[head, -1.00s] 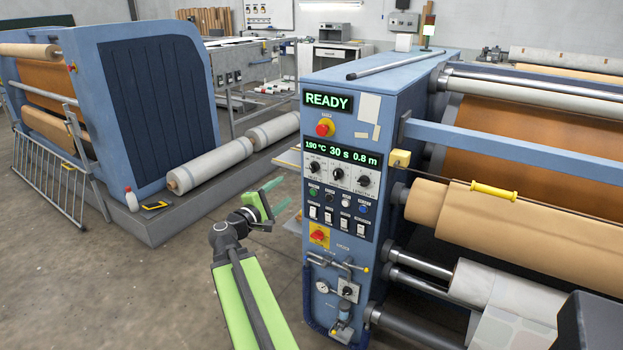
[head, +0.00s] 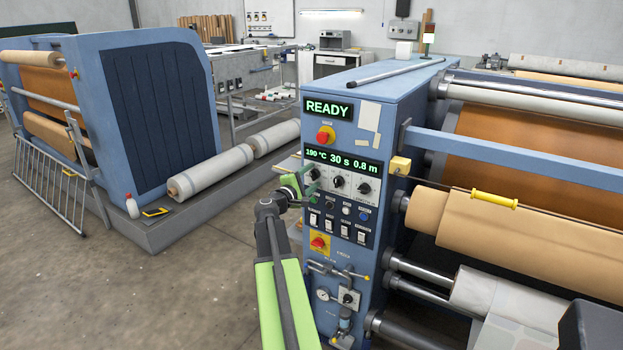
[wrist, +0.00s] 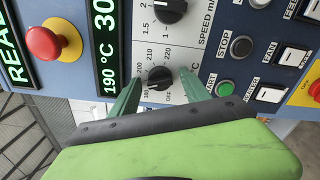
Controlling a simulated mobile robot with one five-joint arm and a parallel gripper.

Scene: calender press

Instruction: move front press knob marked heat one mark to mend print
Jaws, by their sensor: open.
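The front press panel has a row of three black knobs on a white strip. The leftmost, the heat knob (head: 313,173), sits below the 190 °C readout and is partly covered by my gripper (head: 311,184) in the head view. In the wrist view the heat knob (wrist: 159,77) shows with a temperature scale including 210 and 220 around it. Its pointer is too small to read surely. My gripper (wrist: 160,82) is open, with one green finger on each side of the knob. I cannot tell whether either finger touches it.
The speed knob (wrist: 170,10) is close to the heat knob. The green start button (wrist: 225,88) and black stop button (wrist: 241,46) lie near the right finger. A red emergency button (wrist: 43,43) is to the left. The display (head: 328,107) reads READY.

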